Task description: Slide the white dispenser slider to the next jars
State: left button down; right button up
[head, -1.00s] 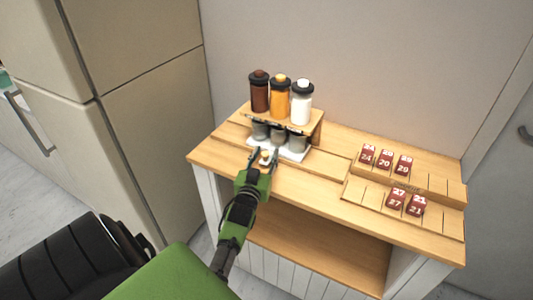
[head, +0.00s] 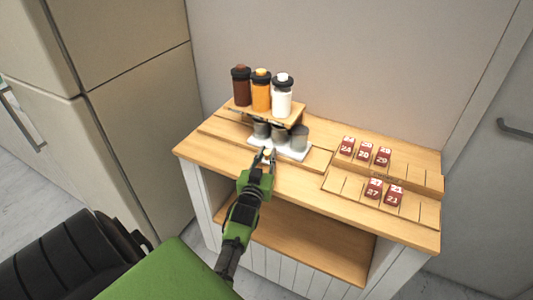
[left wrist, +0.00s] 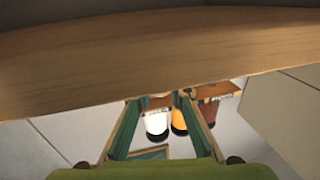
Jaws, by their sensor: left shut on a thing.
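The white dispenser slider (head: 292,153) is a flat tray on the cart top, carrying three grey cups (head: 280,132). My left gripper (head: 266,155) is at its front edge, shut on the small knob there. Above stands a wooden dispenser shelf (head: 292,121) with three jars: brown (head: 241,88), orange (head: 261,92) and white (head: 282,97). The cups sit right of the jars by about one jar spacing, and the right cup is near the shelf's right end. In the left wrist view the fingers (left wrist: 158,98) show with the jars beyond; the slider is not clear there. My right gripper is out of view.
The wooden cart top (head: 285,181) has free room along its front edge. To the right, a stepped wooden rack (head: 425,181) holds several red number blocks (head: 365,153). A beige cabinet (head: 120,110) stands left, and a wall rises behind.

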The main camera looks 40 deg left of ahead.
pick_arm(q)
jog(key=c, duration=1.8)
grip_release()
jog(key=shift+w+f, duration=0.1)
jog(key=shift+w, duration=0.05)
jog(key=shift+c, duration=0.2)
jog(key=shift+w, duration=0.1)
jog(key=shift+d, duration=0.1)
jog(key=shift+s, duration=0.3)
jog(key=v, duration=0.7)
jog(key=shift+d, duration=0.2)
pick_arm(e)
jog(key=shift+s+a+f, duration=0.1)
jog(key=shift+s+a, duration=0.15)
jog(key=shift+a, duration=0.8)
pick_arm(q)
jog(key=shift+w, duration=0.1)
